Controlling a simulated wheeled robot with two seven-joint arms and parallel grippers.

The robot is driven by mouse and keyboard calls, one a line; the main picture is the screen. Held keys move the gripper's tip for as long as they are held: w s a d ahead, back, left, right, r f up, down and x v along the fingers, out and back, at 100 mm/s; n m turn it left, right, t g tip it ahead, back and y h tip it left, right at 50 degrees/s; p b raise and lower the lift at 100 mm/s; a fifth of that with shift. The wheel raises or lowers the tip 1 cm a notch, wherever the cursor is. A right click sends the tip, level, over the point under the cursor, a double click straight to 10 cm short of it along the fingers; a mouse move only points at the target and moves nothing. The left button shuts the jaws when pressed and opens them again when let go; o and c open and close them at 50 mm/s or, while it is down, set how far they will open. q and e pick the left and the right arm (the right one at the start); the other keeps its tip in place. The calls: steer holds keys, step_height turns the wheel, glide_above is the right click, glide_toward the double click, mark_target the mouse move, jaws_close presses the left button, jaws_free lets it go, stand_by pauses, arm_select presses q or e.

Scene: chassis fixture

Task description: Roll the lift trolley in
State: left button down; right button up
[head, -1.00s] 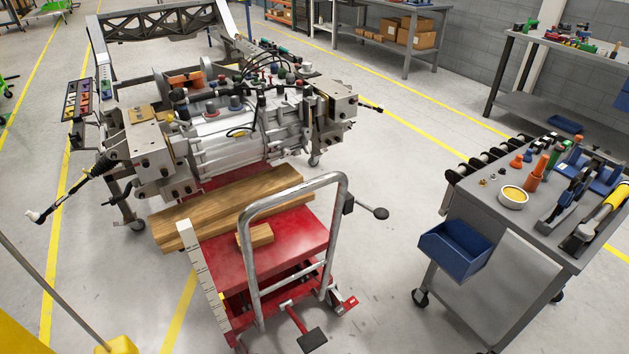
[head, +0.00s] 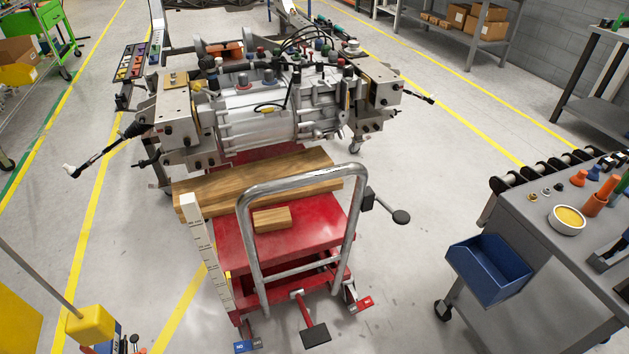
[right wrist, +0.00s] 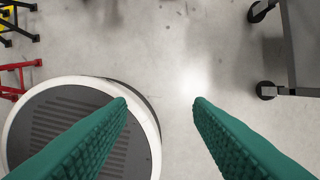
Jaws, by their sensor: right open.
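The red lift trolley (head: 240,240) stands in the lower middle of the head view, its grey tubular push handle (head: 300,176) nearest me. A long wooden beam (head: 215,190) and a small wood block (head: 272,219) lie on its red top. The far end of the trolley is at the chassis fixture with its silver motor unit (head: 255,125); how far it reaches under is hidden. Neither gripper shows in the head view.
A grey cart with a blue bin (head: 490,268) stands at the right. A yellow-headed post (head: 90,325) is at the lower left. A foot pedal (head: 313,334) juts from the trolley's near side. Floor between the trolley and grey cart is clear.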

steer(key=w+a+r+n+t+b, duration=0.1)
steer(key=w+r+t+b, duration=0.1)
steer(key=w+r, duration=0.5)
steer(key=w+a+r+n+t+b, duration=0.1)
steer(key=w+a+r+t, duration=0.1)
steer(key=w+r, duration=0.5)
steer(key=n+t+y+b, duration=0.1)
steer(key=n+t+y, duration=0.1)
steer(key=n+y, duration=2.05)
glide_toward(316, 182)
step_height(316, 182, up, 4)
steer(key=s+n+h, duration=0.1)
steer(key=n+h, duration=0.4)
steer(key=n, duration=0.1)
steer(key=shift+h, duration=0.25)
steer(key=p+x, duration=0.1)
steer(key=x, duration=0.9)
steer(key=shift+w+a+r, duration=0.15)
steer(key=shift+w+a, duration=0.05)
steer(key=shift+a, duration=0.15)
steer(key=shift+c, duration=0.2)
jaws_close()
